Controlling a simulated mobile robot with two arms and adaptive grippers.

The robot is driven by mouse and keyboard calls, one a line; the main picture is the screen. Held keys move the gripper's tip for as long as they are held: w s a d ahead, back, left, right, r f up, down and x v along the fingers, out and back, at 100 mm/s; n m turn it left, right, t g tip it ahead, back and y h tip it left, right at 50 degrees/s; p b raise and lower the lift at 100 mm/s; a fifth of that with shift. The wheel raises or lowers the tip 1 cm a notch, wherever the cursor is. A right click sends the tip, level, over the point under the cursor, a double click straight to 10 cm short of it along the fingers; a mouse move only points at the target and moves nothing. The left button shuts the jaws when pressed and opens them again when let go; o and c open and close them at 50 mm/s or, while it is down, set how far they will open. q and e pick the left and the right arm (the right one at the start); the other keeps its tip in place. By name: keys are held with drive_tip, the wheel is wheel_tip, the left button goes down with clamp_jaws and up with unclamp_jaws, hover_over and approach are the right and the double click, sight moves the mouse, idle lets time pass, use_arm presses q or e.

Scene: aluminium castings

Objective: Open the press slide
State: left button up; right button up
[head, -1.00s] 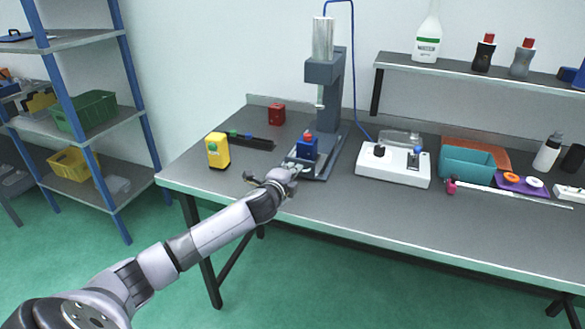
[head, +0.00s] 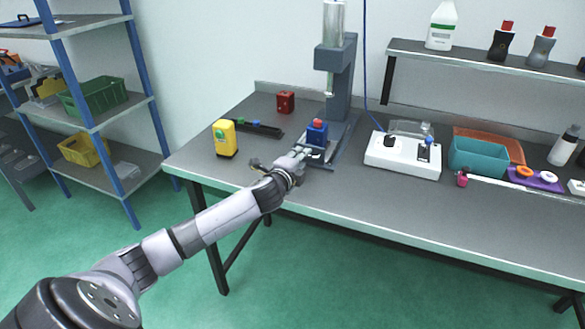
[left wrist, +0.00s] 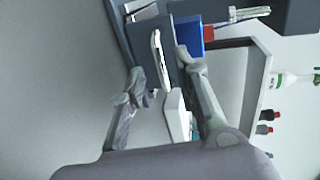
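The press (head: 341,80) is a grey column with a silver cylinder, standing on the bench. At its foot is the press slide (left wrist: 175,66), a grey block with a pale bar handle (left wrist: 157,62) on its front. A blue block with a red top (head: 317,132) sits on the slide; its blue side also shows in the left wrist view (left wrist: 188,36). My left gripper (head: 301,153) is at the front of the slide. In the left wrist view its fingers (left wrist: 163,84) are apart, one on each side of the handle. Contact cannot be told. My right gripper is out of view.
A yellow box (head: 225,139), a black rail (head: 258,130) and a red box (head: 285,102) stand left of the press. A white device (head: 402,158) stands to its right, near a teal bin (head: 476,158). The bench front (head: 380,208) is clear.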

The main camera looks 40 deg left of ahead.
use_arm(q)
drive_tip(key=v, duration=1)
drive_tip(key=shift+s+r, duration=0.15)
drive_tip(key=shift+s, duration=0.25)
